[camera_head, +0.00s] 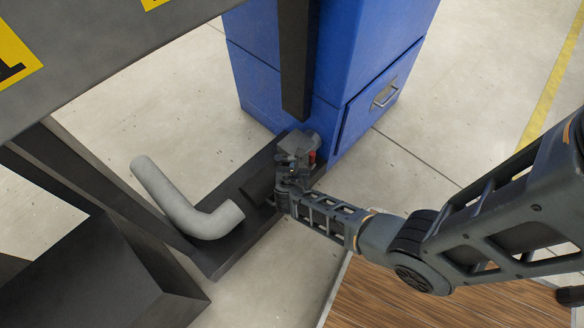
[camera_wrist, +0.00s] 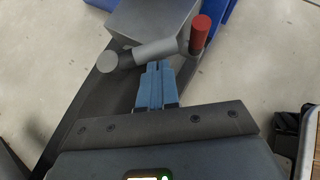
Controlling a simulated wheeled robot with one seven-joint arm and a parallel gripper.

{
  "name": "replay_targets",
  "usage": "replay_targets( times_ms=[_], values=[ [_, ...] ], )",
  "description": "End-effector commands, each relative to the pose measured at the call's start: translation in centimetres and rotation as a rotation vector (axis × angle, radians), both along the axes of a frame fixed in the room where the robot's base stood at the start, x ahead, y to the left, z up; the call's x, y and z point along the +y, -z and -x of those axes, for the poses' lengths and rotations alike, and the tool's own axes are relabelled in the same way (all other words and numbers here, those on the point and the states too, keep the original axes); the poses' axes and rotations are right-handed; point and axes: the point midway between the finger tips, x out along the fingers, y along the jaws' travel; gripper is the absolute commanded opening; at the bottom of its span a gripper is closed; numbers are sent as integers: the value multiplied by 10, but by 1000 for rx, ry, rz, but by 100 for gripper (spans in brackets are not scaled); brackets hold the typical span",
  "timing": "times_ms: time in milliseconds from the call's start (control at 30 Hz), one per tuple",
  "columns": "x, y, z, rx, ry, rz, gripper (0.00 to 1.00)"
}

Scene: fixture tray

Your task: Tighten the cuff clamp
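In the wrist view a grey block (camera_wrist: 150,18) sits on a dark base. In front of it a light grey bar (camera_wrist: 155,50) ends at the right in an arm with a red cylindrical grip (camera_wrist: 201,33). A round grey end (camera_wrist: 107,62) shows at the left. My gripper (camera_wrist: 158,68) has its blue fingers side by side, with no clear gap and nothing seen between them. Its tips are at or just short of the bar; I cannot tell if they touch. In the head view the red grip (camera_head: 312,157) shows beside my gripper (camera_head: 284,180), which partly hides the clamp.
A grey bent pipe (camera_head: 213,222) lies on the dark base (camera_head: 243,240) at left. A blue cabinet (camera_head: 350,60) stands right behind the clamp. A dark post (camera_head: 296,60) hangs down above it. Open floor (camera_head: 450,110) lies to the right.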

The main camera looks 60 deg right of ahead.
Motion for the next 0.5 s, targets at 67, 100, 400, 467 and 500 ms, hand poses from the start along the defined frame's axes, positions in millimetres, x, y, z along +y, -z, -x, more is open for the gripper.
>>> replay_targets(
  times_ms=[67,100,400,467,500],
  values=[
    [-3,0,1,1,3,0,0],
    [-4,0,1,1,3,0,0],
    [-7,0,1,0,4,0,0],
    [-7,0,1,0,4,0,0],
    [-7,0,1,0,4,0,0]
  ],
)
